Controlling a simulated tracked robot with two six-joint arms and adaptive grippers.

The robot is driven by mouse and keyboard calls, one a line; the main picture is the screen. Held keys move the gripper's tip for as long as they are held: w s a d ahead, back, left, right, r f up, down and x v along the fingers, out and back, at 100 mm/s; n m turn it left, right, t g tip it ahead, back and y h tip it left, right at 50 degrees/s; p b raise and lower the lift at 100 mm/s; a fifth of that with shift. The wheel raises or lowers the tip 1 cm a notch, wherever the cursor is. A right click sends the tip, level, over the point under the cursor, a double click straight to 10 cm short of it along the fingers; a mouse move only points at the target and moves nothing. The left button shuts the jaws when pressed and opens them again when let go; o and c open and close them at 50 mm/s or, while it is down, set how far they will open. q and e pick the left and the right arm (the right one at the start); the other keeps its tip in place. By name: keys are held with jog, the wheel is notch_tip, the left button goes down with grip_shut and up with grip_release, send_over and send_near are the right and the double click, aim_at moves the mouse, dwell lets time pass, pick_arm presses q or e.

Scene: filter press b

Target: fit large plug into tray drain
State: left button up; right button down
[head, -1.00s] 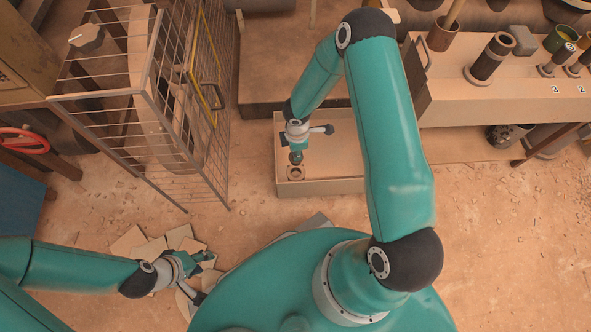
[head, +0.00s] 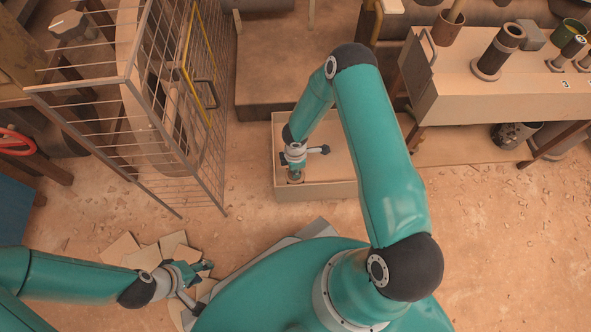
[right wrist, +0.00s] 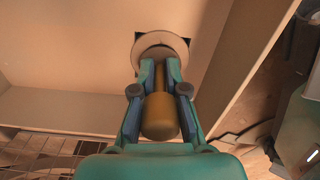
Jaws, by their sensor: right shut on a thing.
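The tray (head: 335,188) is a shallow pale box on the floor, in the middle of the head view. My right gripper (head: 295,177) points down inside its near left corner. In the right wrist view my right gripper (right wrist: 160,70) is shut on the large plug (right wrist: 160,116), which shows an ochre cylinder between the fingers. Directly beyond the fingertips is a pale round ring (right wrist: 160,42) at the drain, with dark corners around it. The plug's far end is hidden, so I cannot tell how deep it sits. My left gripper (head: 198,284) is open and empty over the floor.
A wire cage (head: 165,100) stands left of the tray. A bench (head: 500,90) with several plugs and cups is at the right. Flat broken pieces (head: 150,252) lie below my left gripper. The right part of the tray is clear.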

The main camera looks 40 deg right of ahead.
jog(key=shift+f, duration=0.15)
jog(key=c, duration=1.7)
grip_release()
jog(key=shift+f, duration=0.1)
jog(key=o, duration=0.6)
